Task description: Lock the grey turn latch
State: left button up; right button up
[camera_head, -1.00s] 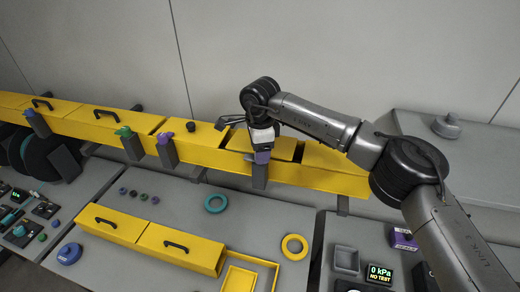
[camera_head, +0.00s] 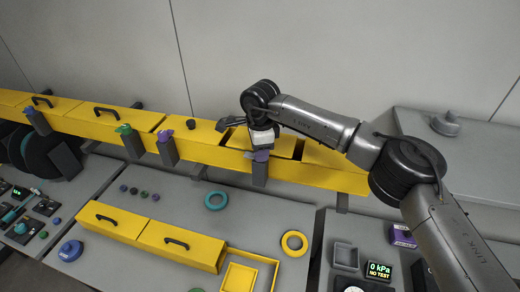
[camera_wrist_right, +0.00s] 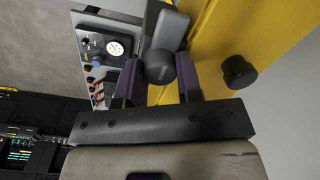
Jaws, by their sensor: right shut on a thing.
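The grey turn latch shows in the right wrist view as a rounded dark grey knob (camera_wrist_right: 160,67) with a lighter grey block behind it, beside the yellow channel. My right gripper (camera_wrist_right: 157,76) has its two purple fingers on either side of the knob and is shut on it. In the head view my right gripper (camera_head: 261,155) points down at the front wall of the channel, just above a dark grey post (camera_head: 260,175). The gripper hides most of the latch there. My left gripper is not in view.
Other posts on the yellow channel (camera_head: 215,155) carry blue (camera_head: 28,109), green (camera_head: 124,129) and purple (camera_head: 165,136) latches. A black knob (camera_head: 191,124) stands on a lid.

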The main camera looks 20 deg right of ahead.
jog(key=shift+c, duration=0.3)
jog(key=shift+m, duration=0.3)
jog(key=shift+m+b, duration=0.45)
jog(key=shift+m, duration=0.55)
jog(key=m+b, duration=0.1)
jog(key=m, duration=0.2)
jog(key=shift+m, duration=0.3)
jog(key=m, duration=0.2)
jog(key=shift+m, duration=0.3)
jog(key=m+b, duration=0.1)
jog(key=m, duration=0.4)
jog(key=shift+m+b, duration=0.5)
jog(key=shift+m, duration=1.5)
